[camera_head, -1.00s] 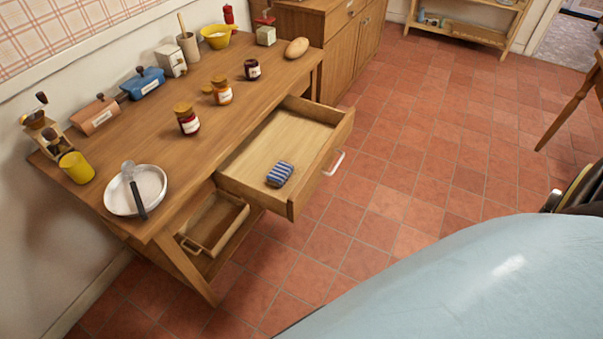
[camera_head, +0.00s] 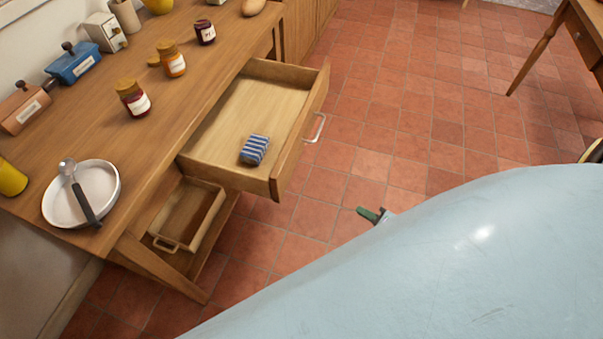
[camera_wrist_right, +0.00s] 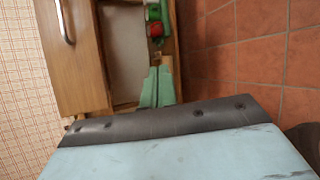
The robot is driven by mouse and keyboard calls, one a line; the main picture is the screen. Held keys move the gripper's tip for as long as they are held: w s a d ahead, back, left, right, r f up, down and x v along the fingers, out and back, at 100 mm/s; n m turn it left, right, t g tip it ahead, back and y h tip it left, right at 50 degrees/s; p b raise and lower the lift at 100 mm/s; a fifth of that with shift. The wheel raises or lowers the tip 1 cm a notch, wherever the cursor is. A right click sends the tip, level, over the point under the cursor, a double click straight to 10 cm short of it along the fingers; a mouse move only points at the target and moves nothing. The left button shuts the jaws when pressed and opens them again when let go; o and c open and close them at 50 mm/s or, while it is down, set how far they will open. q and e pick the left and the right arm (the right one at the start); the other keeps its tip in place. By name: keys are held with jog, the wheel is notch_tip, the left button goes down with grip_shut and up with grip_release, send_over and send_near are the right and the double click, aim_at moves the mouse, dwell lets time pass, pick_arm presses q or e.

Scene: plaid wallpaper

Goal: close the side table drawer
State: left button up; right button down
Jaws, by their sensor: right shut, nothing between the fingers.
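The wooden side table (camera_head: 165,75) has its upper drawer (camera_head: 225,155) pulled well out to the right. A pale handle (camera_head: 317,128) is on the drawer's front. A blue-and-white striped item (camera_head: 254,149) lies inside. My right gripper (camera_head: 370,213) shows as a small dark green tip above the floor, right of and apart from the drawer front. In the right wrist view its greenish fingers (camera_wrist_right: 157,88) are together and empty. That view also shows a wooden front (camera_wrist_right: 75,55) with a metal handle; I cannot tell which furniture it belongs to. My left gripper is out of view.
A small wooden tray-like box (camera_head: 188,215) with a handle sits on the lower shelf. Jars (camera_head: 133,98), a white plate (camera_head: 80,194) and canisters (camera_head: 72,64) stand on the tabletop. Open tiled floor (camera_head: 400,110) lies right of the drawer. Another table (camera_head: 570,35) is at upper right.

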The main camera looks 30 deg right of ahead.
jog(key=w+r+n+t+y+b, duration=0.2)
jog(key=w+r+n+y+b, duration=0.15)
jog(key=r+n, duration=0.5)
jog(key=n+g+y, duration=0.2)
jog(key=n+y, duration=0.4)
jog(key=n, duration=0.6)
send_near(289, 167)
jog(key=shift+t+h, duration=0.25)
jog(key=shift+t, duration=0.05)
jog(key=b+x, duration=0.2)
jog(key=x, duration=0.3)
jog(key=shift+w+a, duration=0.1)
jog(key=shift+a, duration=0.25)
jog(key=shift+w+a+m, duration=0.25)
jog(key=shift+w+a, duration=0.05)
jog(key=shift+w, duration=0.1)
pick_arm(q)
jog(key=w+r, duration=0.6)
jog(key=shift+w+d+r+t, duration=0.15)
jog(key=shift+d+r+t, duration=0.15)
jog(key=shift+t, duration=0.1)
pick_arm(e)
jog(key=shift+a, duration=0.1)
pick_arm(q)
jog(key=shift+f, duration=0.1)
pick_arm(e)
jog(key=shift+w, duration=0.15)
